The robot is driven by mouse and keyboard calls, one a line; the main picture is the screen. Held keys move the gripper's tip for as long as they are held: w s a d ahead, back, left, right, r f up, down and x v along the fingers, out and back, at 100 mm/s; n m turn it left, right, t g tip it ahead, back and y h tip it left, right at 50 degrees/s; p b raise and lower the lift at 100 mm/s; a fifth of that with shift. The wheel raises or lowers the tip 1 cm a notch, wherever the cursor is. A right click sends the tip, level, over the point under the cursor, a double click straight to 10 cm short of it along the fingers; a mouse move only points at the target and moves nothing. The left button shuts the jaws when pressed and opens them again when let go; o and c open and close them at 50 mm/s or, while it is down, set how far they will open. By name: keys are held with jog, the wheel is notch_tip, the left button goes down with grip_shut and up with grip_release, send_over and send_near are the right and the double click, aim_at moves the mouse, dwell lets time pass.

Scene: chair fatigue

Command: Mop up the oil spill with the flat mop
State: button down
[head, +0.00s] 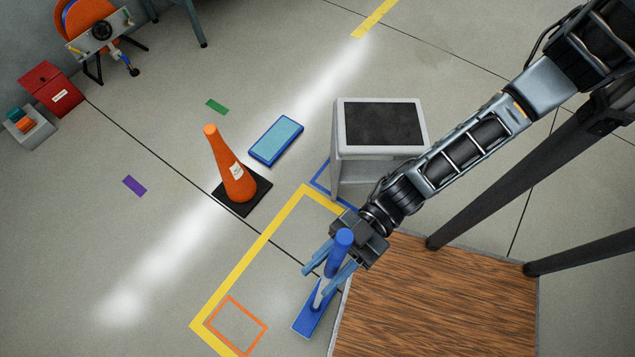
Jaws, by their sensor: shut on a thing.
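The flat mop has a thick blue handle top (340,243), a pale shaft and a flat blue head (311,318). It stands roughly upright at the lower middle of the head view, beside the wood-grain top. My gripper (316,282) is shut on the mop, with its blue fingers on either side of the shaft below the handle top. The fingers and handle hide part of the shaft. Whether the mop head touches the floor is hard to tell.
An orange cone (232,170) stands on a black base. Beside it lies a blue tray with a light-blue inside (277,140). A grey stand with a dark top (383,124) is near my arm. A wood-grain top (430,305) fills the lower right. Floor at left is mostly clear.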

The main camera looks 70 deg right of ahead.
jog(key=s+d+f+m+h, duration=0.1)
jog(key=s+d, duration=0.1)
jog(key=d, duration=0.3)
jog(key=shift+s+d+t, duration=0.25)
jog(key=shift+s+t, duration=0.05)
jog(key=shift+w, duration=0.1)
jog(key=w+d, duration=0.4)
jog(key=w, duration=0.3)
jog(key=w+d+r+b, duration=0.1)
jog(key=w+d, duration=0.3)
jog(key=w, duration=0.4)
jog(key=shift+w+d, duration=0.25)
dwell(1.4)
jog(key=shift+w+r, duration=0.1)
jog(key=shift+w+d+b, duration=0.2)
jog(key=shift+w+b, duration=0.1)
jog(key=shift+w, duration=0.65)
jog(key=shift+w+d+b, duration=0.25)
jog(key=shift+w+b, duration=0.05)
jog(key=shift+w, duration=0.6)
jog(key=shift+w+d+b, duration=0.2)
jog(key=shift+w+b, duration=0.1)
jog(key=shift+w, duration=0.65)
